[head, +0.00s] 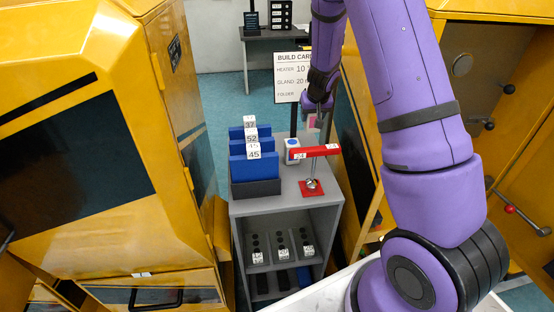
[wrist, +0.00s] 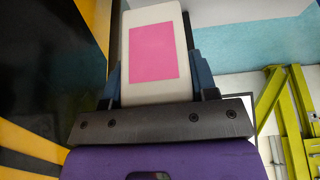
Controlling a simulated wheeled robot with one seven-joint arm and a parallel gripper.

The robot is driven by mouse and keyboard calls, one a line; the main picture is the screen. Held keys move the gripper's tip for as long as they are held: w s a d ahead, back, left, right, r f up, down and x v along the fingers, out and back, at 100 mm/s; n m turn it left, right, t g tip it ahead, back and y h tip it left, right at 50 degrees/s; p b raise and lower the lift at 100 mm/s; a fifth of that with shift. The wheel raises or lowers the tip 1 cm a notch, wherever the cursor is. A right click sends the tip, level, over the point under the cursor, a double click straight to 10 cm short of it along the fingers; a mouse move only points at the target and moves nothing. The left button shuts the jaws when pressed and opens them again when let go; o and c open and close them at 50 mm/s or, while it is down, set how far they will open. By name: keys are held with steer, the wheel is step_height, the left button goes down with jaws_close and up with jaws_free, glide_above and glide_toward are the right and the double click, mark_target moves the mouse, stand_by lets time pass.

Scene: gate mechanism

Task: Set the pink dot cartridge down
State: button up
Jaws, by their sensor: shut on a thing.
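The pink dot cartridge is a pale block with a pink square face. In the wrist view the cartridge (wrist: 154,52) stands up between the dark fingers of my gripper (wrist: 158,85), which is shut on it. In the head view my gripper (head: 318,102) is above the grey cabinet, past the red handle, with a bit of the pink cartridge (head: 312,121) showing below it. The cartridge looks held above the cabinet top (head: 268,207); the gap is hard to judge. Most of the cartridge is hidden in the head view.
A white block with a blue dot (head: 292,150) stands on the cabinet. Close by is a red handle on a stand (head: 314,152). Blue numbered plates (head: 252,168) sit in a dark holder at left. Yellow machines (head: 90,150) flank the cabinet. The cabinet top's front is bare.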

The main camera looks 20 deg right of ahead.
steer(key=shift+d+f, duration=0.1)
steer(key=shift+f, duration=5.15)
steer(key=shift+f, duration=0.1)
steer(key=o, duration=0.7)
steer(key=shift+o, duration=0.2)
